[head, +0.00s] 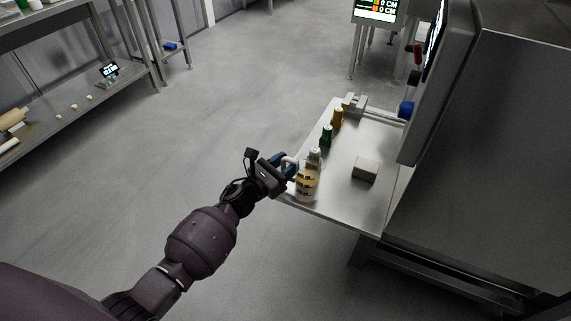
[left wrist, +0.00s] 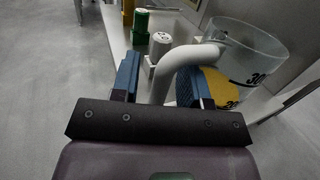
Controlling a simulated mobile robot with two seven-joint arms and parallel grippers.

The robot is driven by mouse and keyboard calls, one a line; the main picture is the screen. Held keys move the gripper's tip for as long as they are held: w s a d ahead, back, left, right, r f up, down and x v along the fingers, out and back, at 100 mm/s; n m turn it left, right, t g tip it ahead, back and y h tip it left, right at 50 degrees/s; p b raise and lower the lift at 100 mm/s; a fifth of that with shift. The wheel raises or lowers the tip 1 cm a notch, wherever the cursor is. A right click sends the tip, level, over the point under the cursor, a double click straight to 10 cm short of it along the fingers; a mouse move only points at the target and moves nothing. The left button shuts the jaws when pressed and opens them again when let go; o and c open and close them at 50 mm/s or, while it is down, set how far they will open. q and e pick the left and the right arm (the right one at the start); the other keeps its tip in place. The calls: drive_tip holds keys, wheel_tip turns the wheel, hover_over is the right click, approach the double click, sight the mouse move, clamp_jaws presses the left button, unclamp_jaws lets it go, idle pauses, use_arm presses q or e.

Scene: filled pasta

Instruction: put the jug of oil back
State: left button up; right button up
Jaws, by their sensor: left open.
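The jug of oil (head: 307,184) is clear with yellow oil inside and stands upright on the small steel table (head: 345,208), near its left front corner. In the left wrist view the clear jug (left wrist: 248,48) is at the right, with oil low in it and its white handle (left wrist: 182,58) pointing toward me. My left gripper (head: 285,164) is at the jug's handle side. Its blue fingers are open, one on each side of the handle; the left finger shows a gap to it. The lower handle is hidden behind the gripper. My right gripper is not in view.
A large steel machine (head: 480,150) borders the table on the right. The floor at left is clear.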

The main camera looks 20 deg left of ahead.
use_arm(q)
drive_tip(key=s+a+f+n+g+y, duration=0.1)
drive_tip(key=s+a+f+n+y, duration=0.1)
drive_tip(key=s+n, duration=0.55)
drive_tip(key=s+a+f+n+y, duration=0.1)
drive_tip(key=s+a+n+y, duration=0.15)
drive_tip(key=s+n, duration=0.55)
drive_tip(key=s+a+f+n+g+y, duration=0.1)
drive_tip(key=s+a+f+n+y, duration=0.15)
drive_tip(key=s+n, duration=0.55)
drive_tip(key=s+d+n+g, duration=0.1)
drive_tip(key=s+n+g, duration=0.2)
drive_tip(key=s+n, duration=0.5)
drive_tip(key=s+d+f+n+g, duration=0.1)
drive_tip(key=s+d+n+g, duration=0.1)
drive_tip(key=s+n, duration=0.5)
drive_tip(key=s, duration=0.2)
drive_tip(key=shift+s+n+g, duration=0.3)
drive_tip(key=shift+n+g, duration=0.05)
drive_tip(key=shift+g, duration=0.05)
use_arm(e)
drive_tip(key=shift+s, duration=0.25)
